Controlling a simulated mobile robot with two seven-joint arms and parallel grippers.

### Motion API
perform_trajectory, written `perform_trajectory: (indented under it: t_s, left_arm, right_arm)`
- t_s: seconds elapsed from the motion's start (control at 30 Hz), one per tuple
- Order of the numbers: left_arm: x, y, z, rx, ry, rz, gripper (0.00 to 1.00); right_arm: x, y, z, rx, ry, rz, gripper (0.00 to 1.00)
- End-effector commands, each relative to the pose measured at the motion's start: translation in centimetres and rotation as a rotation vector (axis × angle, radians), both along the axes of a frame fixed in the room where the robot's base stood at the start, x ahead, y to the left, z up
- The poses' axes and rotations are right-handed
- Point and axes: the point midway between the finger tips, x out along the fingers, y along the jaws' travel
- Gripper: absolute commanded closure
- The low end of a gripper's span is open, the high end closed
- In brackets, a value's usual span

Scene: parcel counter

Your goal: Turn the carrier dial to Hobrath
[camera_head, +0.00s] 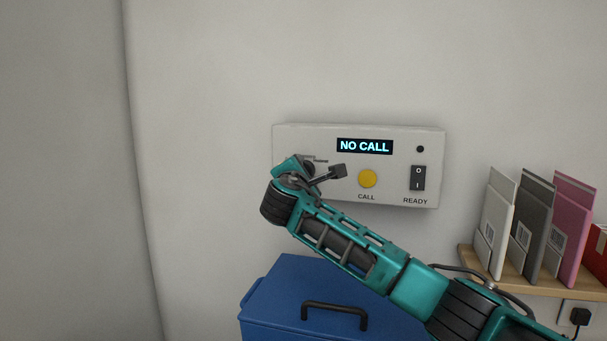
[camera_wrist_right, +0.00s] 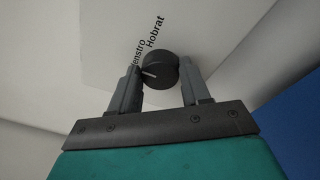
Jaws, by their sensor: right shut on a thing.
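The carrier dial is a round black knob (camera_wrist_right: 160,70) in the right wrist view. It has a white pointer line on its left part, pointing left in the picture. Labels reading "enstro" and "Hobrat", both cut off or partly hidden, are printed above it. My right gripper (camera_wrist_right: 160,92) is shut on the dial, with one finger at each side. In the head view my right arm and gripper (camera_head: 300,168) cover the left end of the pale control panel (camera_head: 400,190), so the dial is hidden there. My left gripper is in neither view.
The panel also carries a "NO CALL" display (camera_head: 364,146), a yellow CALL button (camera_head: 367,178) and a READY rocker switch (camera_head: 418,178). A blue lidded box (camera_head: 275,285) stands below. A shelf (camera_head: 467,258) with several upright parcels is at the right. The wall at left is bare.

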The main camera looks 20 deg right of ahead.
Motion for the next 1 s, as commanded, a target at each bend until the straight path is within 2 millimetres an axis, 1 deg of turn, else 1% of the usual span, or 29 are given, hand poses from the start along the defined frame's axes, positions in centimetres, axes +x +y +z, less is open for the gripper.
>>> perform_trajectory:
  t_s: [0.17, 0.37, 1.0]
  left_arm:
    - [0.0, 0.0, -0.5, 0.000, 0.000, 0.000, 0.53]
    - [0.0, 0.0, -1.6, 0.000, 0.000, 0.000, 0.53]
    - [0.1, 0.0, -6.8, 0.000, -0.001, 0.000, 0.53]
  right_arm:
    - [0.0, 0.1, -0.2, 0.032, -0.021, 0.001, 0.84]
    - [0.0, 0.1, -0.5, 0.126, -0.082, 0.001, 0.84]
    - [0.0, 0.2, -1.0, 0.613, -0.411, 0.001, 0.84]
